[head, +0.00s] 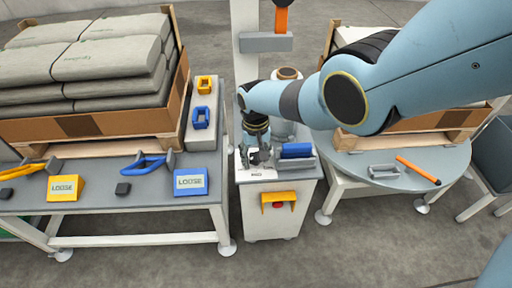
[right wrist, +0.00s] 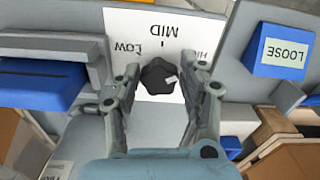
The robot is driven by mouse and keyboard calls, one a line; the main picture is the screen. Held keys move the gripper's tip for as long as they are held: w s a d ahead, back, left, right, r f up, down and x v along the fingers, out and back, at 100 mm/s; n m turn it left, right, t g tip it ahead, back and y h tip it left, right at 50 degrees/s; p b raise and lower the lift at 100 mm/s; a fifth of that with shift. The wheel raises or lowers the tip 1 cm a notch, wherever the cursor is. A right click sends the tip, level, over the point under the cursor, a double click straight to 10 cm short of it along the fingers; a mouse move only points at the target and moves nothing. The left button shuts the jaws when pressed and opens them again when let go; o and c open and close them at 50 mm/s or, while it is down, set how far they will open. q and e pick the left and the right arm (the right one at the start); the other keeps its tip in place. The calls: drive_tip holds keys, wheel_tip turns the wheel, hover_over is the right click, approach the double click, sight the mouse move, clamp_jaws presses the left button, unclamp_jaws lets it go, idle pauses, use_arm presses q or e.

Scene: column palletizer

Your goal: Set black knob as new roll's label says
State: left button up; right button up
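The black knob (right wrist: 157,76) sits on a white dial plate (right wrist: 125,22) in the right wrist view, where its LOW, MID and HIGH markings appear upside down. A small pale mark shows on the knob's right side. My right gripper (right wrist: 160,66) is open, with one finger on either side of the knob; contact is not clear. In the head view my right gripper (head: 257,157) is over the plate and hides the knob. A roll (head: 288,74) with a brown core stands behind my right forearm. A cut-off white label (right wrist: 56,171) is unreadable. My left gripper is out of view.
A blue block (head: 297,150) sits in a grey holder close beside the dial plate. A round table (head: 430,160) at right holds an orange-handled tool (head: 418,170).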

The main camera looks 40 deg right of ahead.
sight(256, 158)
drive_tip(key=o, duration=0.3)
drive_tip(key=shift+r, duration=0.15)
wheel_tip(256, 158, up, 12)
idle(0.6)
idle(0.3)
